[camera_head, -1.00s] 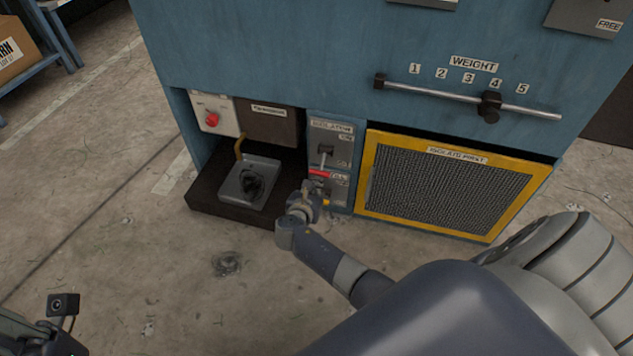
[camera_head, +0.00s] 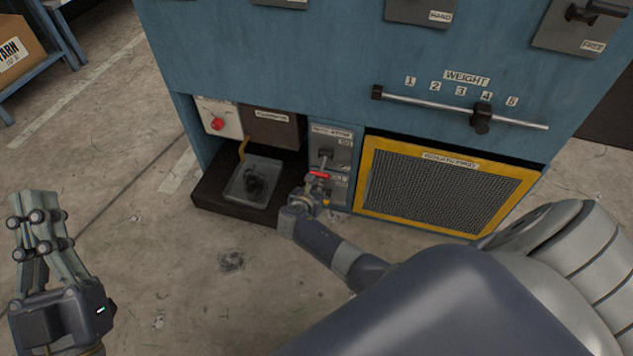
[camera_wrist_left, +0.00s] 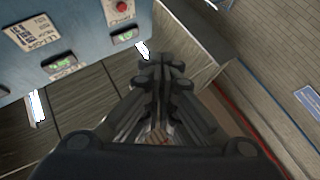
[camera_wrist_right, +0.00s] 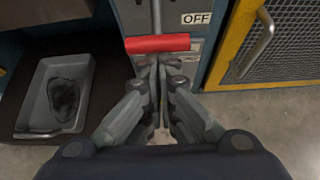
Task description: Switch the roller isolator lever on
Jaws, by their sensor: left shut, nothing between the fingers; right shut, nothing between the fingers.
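The roller isolator lever is a metal rod with a red crossbar handle (camera_head: 320,174) on a grey panel (camera_head: 344,145) low on the blue machine. In the right wrist view the rod runs down to the red handle (camera_wrist_right: 157,43), beside the OFF label (camera_wrist_right: 196,18). My right gripper (camera_wrist_right: 160,62) is shut and empty, its fingertips just below the handle in that view; whether they touch it I cannot tell. In the head view my right arm partly hides the panel's lower part. My left gripper (camera_head: 34,208) is shut and empty, far left, away from the panel.
Left of the panel are a dark ledge with a grey tray (camera_head: 256,182) and a box with a red knob (camera_head: 217,124). Right of it is a yellow-framed mesh guard (camera_head: 447,190). The WEIGHT bar (camera_head: 455,107) is above. Floor at left is open.

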